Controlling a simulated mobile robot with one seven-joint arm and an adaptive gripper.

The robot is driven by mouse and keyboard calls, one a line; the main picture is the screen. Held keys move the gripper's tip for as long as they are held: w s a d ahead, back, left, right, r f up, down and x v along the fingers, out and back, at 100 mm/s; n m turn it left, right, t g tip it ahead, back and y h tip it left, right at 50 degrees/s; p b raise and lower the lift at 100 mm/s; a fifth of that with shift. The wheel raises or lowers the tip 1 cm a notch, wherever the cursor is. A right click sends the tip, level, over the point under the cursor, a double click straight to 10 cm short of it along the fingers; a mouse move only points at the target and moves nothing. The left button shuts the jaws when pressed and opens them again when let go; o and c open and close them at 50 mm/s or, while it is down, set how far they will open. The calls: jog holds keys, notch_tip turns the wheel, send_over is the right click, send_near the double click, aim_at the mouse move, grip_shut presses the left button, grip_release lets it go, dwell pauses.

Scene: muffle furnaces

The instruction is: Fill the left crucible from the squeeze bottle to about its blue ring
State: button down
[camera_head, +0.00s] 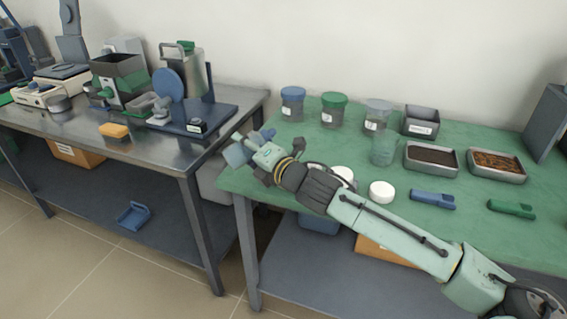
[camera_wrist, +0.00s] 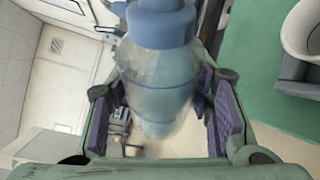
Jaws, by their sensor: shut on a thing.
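My gripper (camera_head: 256,154) is shut on the squeeze bottle (camera_wrist: 158,85), a translucent pale blue bottle with a blue cap. In the wrist view the bottle is between the two purple-padded fingers (camera_wrist: 165,115), with its cap toward the top edge. In the head view the gripper is above the left end of the green table, and the bottle is largely hidden by it. A white, rounded, open vessel (camera_wrist: 302,30), perhaps a crucible, stands on a dark grey base at the wrist view's upper right. I cannot see a blue ring or tell whether it is the left crucible.
On the green table (camera_head: 460,225) are a white round piece (camera_head: 381,191), another partly behind my arm (camera_head: 343,174), lidded jars (camera_head: 333,110), a clear beaker (camera_head: 383,149), filled trays (camera_head: 431,159) and blue (camera_head: 432,199) and green (camera_head: 511,209) tools. A steel bench (camera_head: 75,135) stands left, across a gap.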

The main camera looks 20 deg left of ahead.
jog(key=shift+a, duration=0.1)
jog(key=shift+s+f+m+b, duration=0.1)
jog(key=shift+f+m+b, duration=0.1)
jog(key=shift+m+b, duration=0.25)
jog(key=shift+s+a+r+m+y+b, duration=0.1)
jog(key=shift+r+m+y+b, duration=0.15)
jog(key=shift+m+y+b, duration=0.3)
dwell(3.3)
jog(key=shift+h, duration=0.25)
jog(key=shift+f+n, duration=0.2)
jog(key=shift+n, duration=0.4)
